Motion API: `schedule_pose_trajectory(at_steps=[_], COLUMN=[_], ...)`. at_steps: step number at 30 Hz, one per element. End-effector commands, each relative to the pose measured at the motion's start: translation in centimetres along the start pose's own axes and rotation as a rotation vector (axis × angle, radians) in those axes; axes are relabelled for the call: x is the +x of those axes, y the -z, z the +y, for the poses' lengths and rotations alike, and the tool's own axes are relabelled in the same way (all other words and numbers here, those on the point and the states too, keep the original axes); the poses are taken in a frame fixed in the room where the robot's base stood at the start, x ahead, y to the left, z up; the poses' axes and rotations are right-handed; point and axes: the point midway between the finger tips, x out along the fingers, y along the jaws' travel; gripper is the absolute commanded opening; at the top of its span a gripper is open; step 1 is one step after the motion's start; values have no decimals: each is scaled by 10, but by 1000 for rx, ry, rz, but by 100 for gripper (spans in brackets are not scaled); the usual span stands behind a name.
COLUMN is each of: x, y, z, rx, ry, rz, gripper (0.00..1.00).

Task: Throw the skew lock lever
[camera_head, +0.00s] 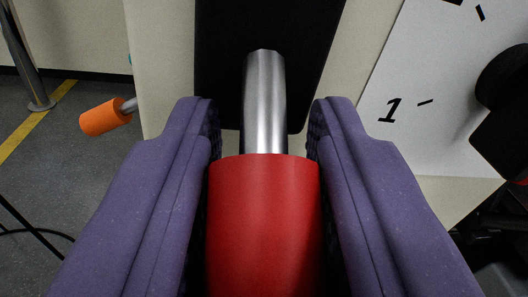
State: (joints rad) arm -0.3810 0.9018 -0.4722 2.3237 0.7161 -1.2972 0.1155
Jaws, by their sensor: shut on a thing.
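The lever in front of me has a red grip (263,222) on a bare metal shaft (265,102). The shaft runs away from me to a black plate (225,60) on a cream panel. My gripper (264,130) has its two purple fingers on either side of the red grip and is shut on it. The lower end of the grip runs out of the picture. The shaft's pivot is not clearly shown. No label naming the lever is in view.
An orange handle (103,117) on a short metal rod sticks out at the panel's left. A white dial plate (425,85) marked 1 and a black knob (503,78) are at right. A metal post (27,60) stands on the grey floor at far left.

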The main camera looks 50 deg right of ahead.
Motion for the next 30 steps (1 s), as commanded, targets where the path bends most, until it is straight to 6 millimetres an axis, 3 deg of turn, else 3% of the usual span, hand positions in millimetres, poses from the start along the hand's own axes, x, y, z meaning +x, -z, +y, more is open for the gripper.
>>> schedule_pose_trajectory(at_steps=[30], x=[-10], y=[41], z=[8], rx=[-81], ry=[140], rz=[-814], gripper=[0])
